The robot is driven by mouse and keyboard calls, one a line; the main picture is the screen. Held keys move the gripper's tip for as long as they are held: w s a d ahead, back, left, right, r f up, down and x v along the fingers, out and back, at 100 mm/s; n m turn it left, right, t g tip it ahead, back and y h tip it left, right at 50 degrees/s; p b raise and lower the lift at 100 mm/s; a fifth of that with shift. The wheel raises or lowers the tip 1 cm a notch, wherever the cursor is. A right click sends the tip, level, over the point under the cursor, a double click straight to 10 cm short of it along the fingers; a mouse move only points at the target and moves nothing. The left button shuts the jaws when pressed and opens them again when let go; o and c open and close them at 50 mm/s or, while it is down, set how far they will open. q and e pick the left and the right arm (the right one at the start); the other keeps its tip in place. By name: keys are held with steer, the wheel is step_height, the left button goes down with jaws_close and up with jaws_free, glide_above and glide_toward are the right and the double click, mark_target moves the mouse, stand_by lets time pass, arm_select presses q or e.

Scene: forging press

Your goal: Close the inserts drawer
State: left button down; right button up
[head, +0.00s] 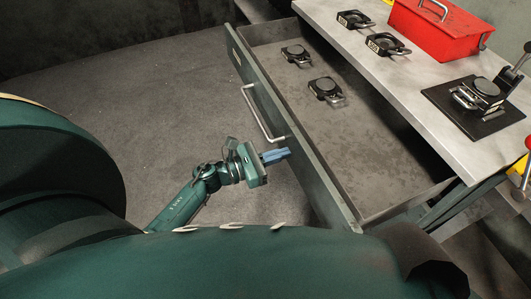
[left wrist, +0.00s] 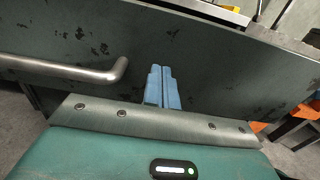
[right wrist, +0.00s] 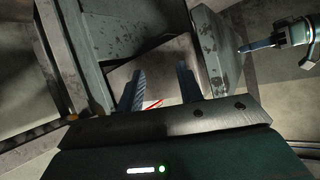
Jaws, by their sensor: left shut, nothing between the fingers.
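The inserts drawer stands pulled out from under the bench in the head view, its green-grey front panel (head: 318,180) facing my left arm. Its bar handle (head: 262,112) is on that front; the handle also shows in the left wrist view (left wrist: 70,70). Two dark inserts (head: 296,54) (head: 324,88) lie inside. My left gripper (head: 286,154) is shut and empty, its blue fingers (left wrist: 161,75) pointing at the front panel beside the handle's end; contact is unclear. My right gripper (right wrist: 162,78) is open, with nothing visible between its fingers; it is not discernible in the head view.
The bench top (head: 425,95) above the drawer holds a red toolbox (head: 432,30), two more inserts (head: 355,19) (head: 387,45) and a black plate with a clamped insert (head: 480,97). The floor (head: 130,110) left of the drawer front is clear.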

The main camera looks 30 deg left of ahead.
arm_select(q)
steer(key=shift+w+d, duration=0.2)
arm_select(e)
steer(key=shift+f, duration=0.15)
